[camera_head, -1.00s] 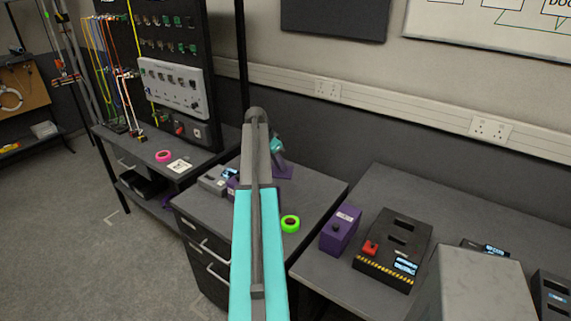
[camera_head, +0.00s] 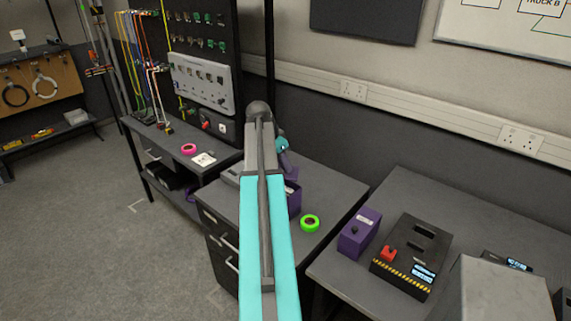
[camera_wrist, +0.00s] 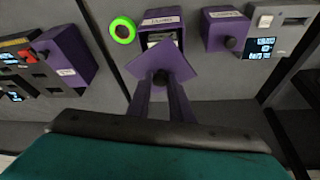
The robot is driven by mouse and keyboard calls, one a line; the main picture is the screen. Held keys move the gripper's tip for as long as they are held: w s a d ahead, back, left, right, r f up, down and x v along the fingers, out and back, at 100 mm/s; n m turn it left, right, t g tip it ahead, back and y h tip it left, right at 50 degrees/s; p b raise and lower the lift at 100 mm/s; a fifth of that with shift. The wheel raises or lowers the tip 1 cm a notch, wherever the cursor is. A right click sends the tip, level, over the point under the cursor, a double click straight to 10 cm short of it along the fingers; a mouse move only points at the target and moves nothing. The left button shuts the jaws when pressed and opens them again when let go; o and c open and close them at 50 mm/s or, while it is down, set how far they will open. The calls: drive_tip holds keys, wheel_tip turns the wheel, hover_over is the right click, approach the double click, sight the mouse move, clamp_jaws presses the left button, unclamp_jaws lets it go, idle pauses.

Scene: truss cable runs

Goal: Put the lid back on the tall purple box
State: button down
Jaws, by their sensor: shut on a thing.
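My gripper (camera_wrist: 160,82) is shut on the dark knob of a purple lid (camera_wrist: 170,62) in the wrist view. The lid is turned like a diamond and hides part of an open purple box (camera_wrist: 160,14) with a white label. Some dark and light contents show inside the box. I cannot tell whether lid and box touch. In the head view, my arm hides much of the open box (camera_head: 294,200); the lid (camera_head: 290,172) shows tilted above and behind it, below my teal wrist.
A green tape roll (camera_head: 310,223) lies beside the open box. A knobbed purple box (camera_head: 360,232) and a black device with a red part (camera_head: 412,255) stand on the right bench. A gap separates the benches.

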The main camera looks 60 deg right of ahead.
drive_tip(key=shift+f, duration=0.2)
drive_tip(key=shift+f+b, duration=1.6)
drive_tip(key=shift+f, duration=1.45)
drive_tip(key=shift+f, duration=0.15)
idle(0.7)
drive_tip(key=c, duration=1.5)
unclamp_jaws()
drive_tip(key=shift+o, duration=0.3)
drive_tip(key=o, duration=0.4)
